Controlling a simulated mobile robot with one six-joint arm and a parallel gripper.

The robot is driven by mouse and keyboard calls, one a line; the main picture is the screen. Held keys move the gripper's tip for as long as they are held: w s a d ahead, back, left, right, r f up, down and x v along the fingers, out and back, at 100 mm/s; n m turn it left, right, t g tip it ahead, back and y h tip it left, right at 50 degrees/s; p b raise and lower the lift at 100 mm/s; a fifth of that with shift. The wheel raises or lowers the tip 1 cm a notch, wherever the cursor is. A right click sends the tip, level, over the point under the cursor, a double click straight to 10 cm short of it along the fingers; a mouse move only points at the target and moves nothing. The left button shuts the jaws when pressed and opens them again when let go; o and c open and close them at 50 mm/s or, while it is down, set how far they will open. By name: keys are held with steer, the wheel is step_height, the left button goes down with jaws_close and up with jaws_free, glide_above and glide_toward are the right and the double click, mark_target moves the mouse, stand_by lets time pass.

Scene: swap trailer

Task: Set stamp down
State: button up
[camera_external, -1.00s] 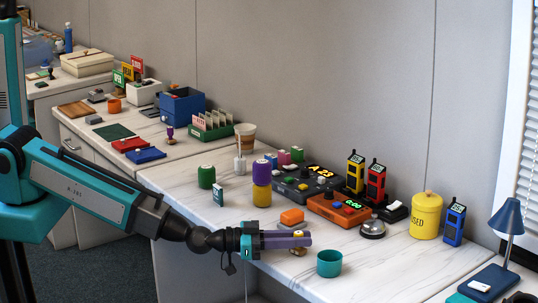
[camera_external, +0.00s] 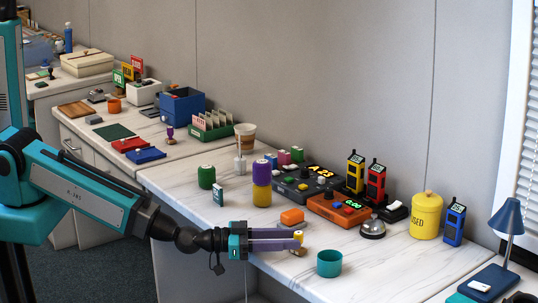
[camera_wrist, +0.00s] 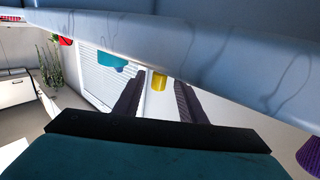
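The stamp (camera_external: 299,236) has a yellow handle and a brownish base (camera_external: 298,252). It stands upright near the front edge of the white marbled desk, by the fingertips of my gripper (camera_external: 297,240). The fingers hide its middle. In the wrist view the fingers (camera_wrist: 157,92) are spread apart. A yellow piece, which looks like the stamp's handle (camera_wrist: 159,80), shows between their tips with gaps on both sides. My gripper is open and lies low over the desk, pointing right.
A teal cup (camera_external: 329,263) stands just right of the fingertips. A purple-and-yellow stack (camera_external: 262,183) stands back left. The desk's front edge is close. Some bare desk (camera_external: 345,247) shows behind the cup.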

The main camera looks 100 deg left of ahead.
steer(key=shift+s, duration=0.55)
steer(key=shift+s+d+r+p, duration=0.1)
steer(key=shift+s+r+p, duration=0.05)
steer(key=shift+s+p, duration=0.3)
steer(key=s+p, duration=0.1)
steer(key=p, duration=0.2)
steer(key=s+p, duration=0.2)
steer(key=p, duration=0.1)
steer(key=shift+d+p, duration=0.3)
steer(key=shift+s+d+f+p, duration=0.1)
steer(key=shift+s+d+p, duration=0.05)
steer(key=shift+s+p, duration=0.9)
steer(key=shift+s+d+f+p, duration=0.15)
steer(key=shift+s+p, duration=0.65)
steer(key=shift+p, duration=0.5)
steer(key=shift+s+d+r+p, duration=0.1)
steer(key=shift+s+d+p, duration=0.05)
steer(key=shift+s+p, duration=0.9)
steer(key=shift+o, duration=0.5)
steer(key=shift+w, duration=0.1)
